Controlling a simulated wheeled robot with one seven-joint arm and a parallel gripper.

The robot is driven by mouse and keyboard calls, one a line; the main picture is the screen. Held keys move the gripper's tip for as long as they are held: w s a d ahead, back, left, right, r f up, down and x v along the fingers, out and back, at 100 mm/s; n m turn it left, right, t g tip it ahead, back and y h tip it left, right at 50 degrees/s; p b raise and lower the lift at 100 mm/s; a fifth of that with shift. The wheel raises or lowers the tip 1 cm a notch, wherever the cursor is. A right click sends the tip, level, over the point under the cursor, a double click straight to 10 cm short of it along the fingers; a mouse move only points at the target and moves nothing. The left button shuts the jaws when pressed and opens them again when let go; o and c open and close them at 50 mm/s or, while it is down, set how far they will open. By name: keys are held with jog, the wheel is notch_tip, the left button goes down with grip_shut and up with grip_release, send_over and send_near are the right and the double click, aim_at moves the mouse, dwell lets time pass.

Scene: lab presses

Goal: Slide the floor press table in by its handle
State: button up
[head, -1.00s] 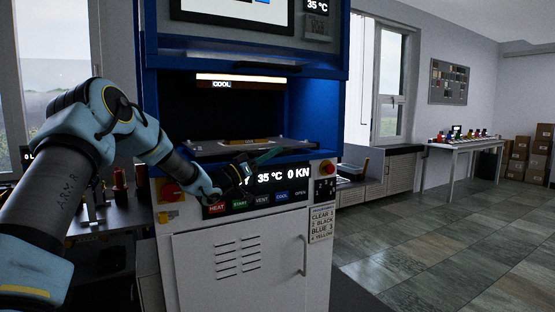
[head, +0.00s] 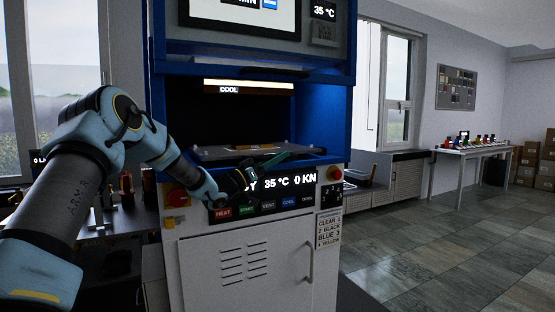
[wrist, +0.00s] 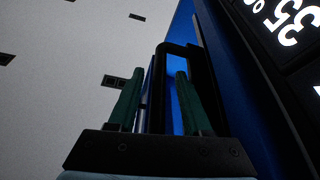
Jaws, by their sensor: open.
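The floor press has a blue upper frame (head: 335,110) and a white lower cabinet. Its table (head: 225,151) is a grey plate at the front of the dark opening, below the lit COOL strip. My gripper (head: 283,157) is in front of the press, just above the control panel, with its green fingers pointing right. In the wrist view my gripper (wrist: 160,70) is open. A black bent bar (wrist: 178,47), which looks like the handle, appears between and behind the fingers. I cannot tell whether they touch it. My wrist hides part of the table's front.
The control panel (head: 262,207) with colored buttons, reading 35 °C and 0 KN, sits just under my gripper. A side bench (head: 115,220) stands left. Open tiled floor (head: 440,240) lies to the right.

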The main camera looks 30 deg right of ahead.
jog(key=b+v, duration=0.3)
jog(key=v, duration=0.8)
